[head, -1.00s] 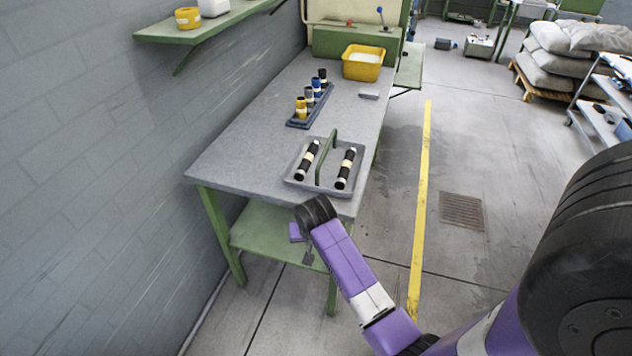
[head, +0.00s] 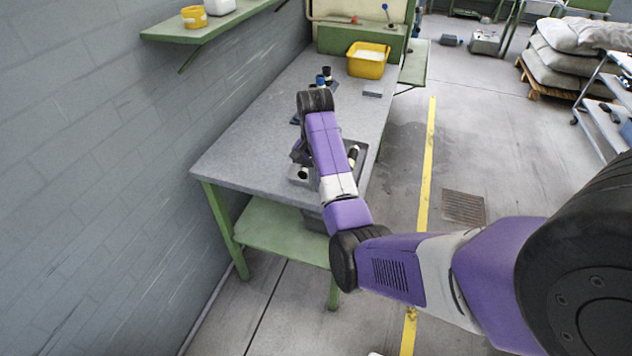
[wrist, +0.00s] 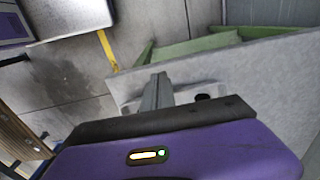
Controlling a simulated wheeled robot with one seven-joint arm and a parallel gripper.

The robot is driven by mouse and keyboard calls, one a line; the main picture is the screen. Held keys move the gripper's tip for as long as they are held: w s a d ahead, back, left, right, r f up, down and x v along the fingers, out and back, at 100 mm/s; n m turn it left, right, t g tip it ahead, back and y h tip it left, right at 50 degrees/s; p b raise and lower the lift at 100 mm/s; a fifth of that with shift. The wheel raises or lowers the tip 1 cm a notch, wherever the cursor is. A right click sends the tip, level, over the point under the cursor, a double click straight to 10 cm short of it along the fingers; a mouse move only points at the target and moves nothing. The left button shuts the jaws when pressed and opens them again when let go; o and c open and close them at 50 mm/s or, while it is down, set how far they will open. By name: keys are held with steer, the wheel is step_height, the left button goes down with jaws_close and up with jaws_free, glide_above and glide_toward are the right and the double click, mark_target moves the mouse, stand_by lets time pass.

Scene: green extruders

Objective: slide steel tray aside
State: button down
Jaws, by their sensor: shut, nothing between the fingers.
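The steel tray (head: 294,180) lies near the front end of the grey workbench (head: 235,150). My arm crosses in front of it and hides its middle and handle. A black roll (head: 353,155) shows at its right side, and the end of another shows at its left. In the wrist view the pale tray (wrist: 207,87) lies beyond my fingers, with a dark roll end in it. My gripper (wrist: 157,92) is shut and empty, over or beside the tray; I cannot tell whether it touches. In the head view the gripper (head: 299,153) is mostly hidden by the wrist.
Small bottles (head: 326,76) stand behind my wrist, their holder mostly hidden. A yellow bin (head: 367,62) and a small grey block (head: 373,94) are farther back. A wall runs along the left. The bench's left front is clear.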

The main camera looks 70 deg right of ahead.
mark_target(318, 198)
steer(key=d+f, duration=0.1)
steer(key=f, duration=0.1)
steer(key=f+p, duration=0.1)
steer(key=f, duration=0.1)
steer(key=d+f, duration=0.1)
steer(key=f, duration=0.1)
steer(key=shift+w+d+p, duration=0.1)
steer(key=shift+d+p, duration=0.2)
steer(key=shift+d, duration=0.65)
